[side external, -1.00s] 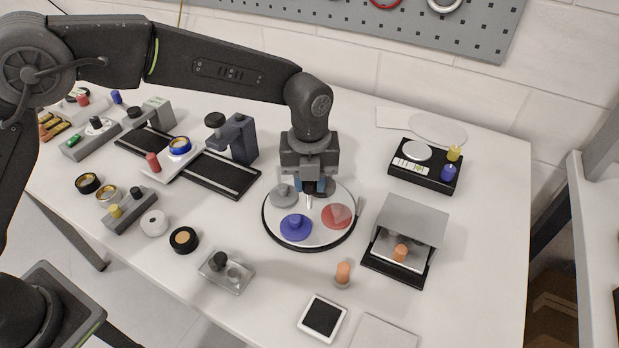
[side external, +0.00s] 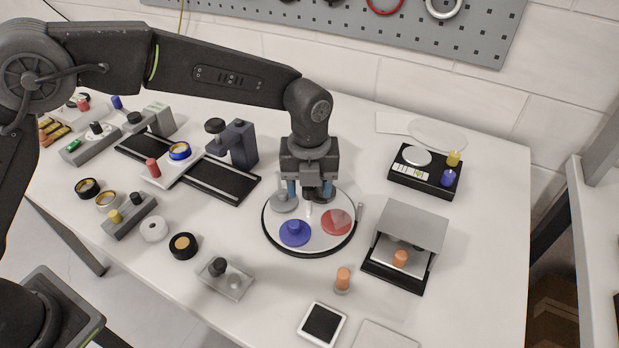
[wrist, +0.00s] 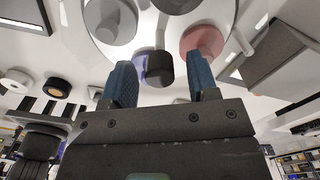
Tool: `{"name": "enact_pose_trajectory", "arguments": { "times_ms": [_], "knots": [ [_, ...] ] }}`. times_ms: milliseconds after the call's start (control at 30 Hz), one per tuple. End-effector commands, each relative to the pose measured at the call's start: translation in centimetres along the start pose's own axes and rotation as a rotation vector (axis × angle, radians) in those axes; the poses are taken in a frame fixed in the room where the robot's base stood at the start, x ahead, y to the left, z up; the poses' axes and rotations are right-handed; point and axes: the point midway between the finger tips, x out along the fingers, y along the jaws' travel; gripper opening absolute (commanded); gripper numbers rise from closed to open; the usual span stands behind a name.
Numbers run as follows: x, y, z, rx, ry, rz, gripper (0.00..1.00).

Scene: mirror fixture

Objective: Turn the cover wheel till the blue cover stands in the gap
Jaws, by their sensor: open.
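The cover wheel (side external: 315,237) is a round white plate with a dark rim. It carries a blue cover (side external: 295,234) at the front left, a red cover (side external: 336,222) at the right and a grey cover (side external: 284,202) at the back left. A dark cover at the back is partly hidden by my gripper (side external: 308,192). My gripper points down over the back of the wheel, fingers apart. In the wrist view a dark knob (wrist: 160,68) appears between the blue fingertips; I cannot tell whether they touch it. I cannot make out the gap for certain.
A box with a slanted grey lid (side external: 412,222) and an orange peg stand right of the wheel. A black scale (side external: 426,180) is behind it. A dark stand (side external: 240,145) and track (side external: 223,173) lie left. A clear block (side external: 226,280) is in front.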

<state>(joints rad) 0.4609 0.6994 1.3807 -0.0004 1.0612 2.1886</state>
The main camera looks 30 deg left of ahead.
Motion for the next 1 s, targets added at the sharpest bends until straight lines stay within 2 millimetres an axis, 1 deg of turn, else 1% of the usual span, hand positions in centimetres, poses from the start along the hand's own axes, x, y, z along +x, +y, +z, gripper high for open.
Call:
{"name": "enact_pose_trajectory", "arguments": {
  "times_ms": [67,167,267,500,700,833,1000],
  "knots": [
    [-0.3,0.0,0.0,0.000,-0.001,-0.001,0.54],
    [-1.4,0.0,0.0,0.000,-0.002,-0.002,0.54],
    [-3.3,-0.1,0.1,0.000,-0.003,-0.005,0.54],
    [-8.8,0.0,0.0,0.000,-0.003,-0.005,0.54],
    [-12.2,0.0,0.0,0.000,-0.002,-0.003,0.54],
    [-13.4,0.0,0.0,0.000,-0.001,-0.002,0.54],
    [-13.9,0.0,0.0,0.000,0.000,-0.001,0.54]
  ]
}}
